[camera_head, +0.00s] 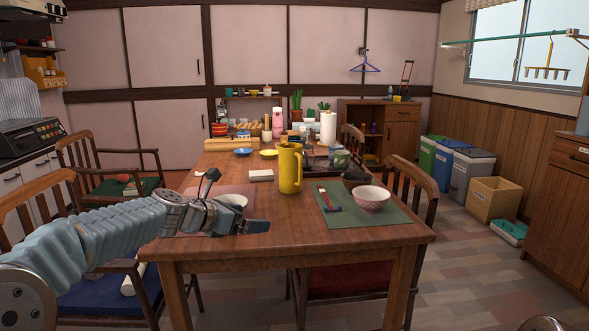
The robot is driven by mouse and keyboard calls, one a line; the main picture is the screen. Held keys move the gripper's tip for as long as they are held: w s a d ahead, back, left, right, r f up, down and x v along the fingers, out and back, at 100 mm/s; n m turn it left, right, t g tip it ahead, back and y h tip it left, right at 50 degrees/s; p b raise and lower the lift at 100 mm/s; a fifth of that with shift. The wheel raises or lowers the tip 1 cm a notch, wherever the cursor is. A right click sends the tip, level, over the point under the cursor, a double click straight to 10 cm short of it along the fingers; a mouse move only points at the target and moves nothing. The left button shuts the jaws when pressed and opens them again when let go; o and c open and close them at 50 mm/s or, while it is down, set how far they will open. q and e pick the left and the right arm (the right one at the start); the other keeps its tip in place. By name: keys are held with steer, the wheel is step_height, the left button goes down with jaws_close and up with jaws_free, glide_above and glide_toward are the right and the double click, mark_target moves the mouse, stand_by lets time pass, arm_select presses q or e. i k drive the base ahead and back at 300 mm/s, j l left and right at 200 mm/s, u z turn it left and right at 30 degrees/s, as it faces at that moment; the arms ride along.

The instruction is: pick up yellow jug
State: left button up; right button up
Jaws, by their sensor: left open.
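The yellow jug (288,170) stands upright on the wooden table (300,239), a little right of the table's middle. My left gripper (258,227) is at the near left part of the table, in front of and to the left of the jug, apart from it. It is open and holds nothing that I can see. A white bowl (233,199) sits just behind the gripper and is partly hidden by it. My right gripper is not clearly visible; only a small rounded grey part shows at the bottom right edge.
Several items crowd behind. Chairs surround the table.

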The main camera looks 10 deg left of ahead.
mark_target(290, 153)
steer(key=i, duration=1.1)
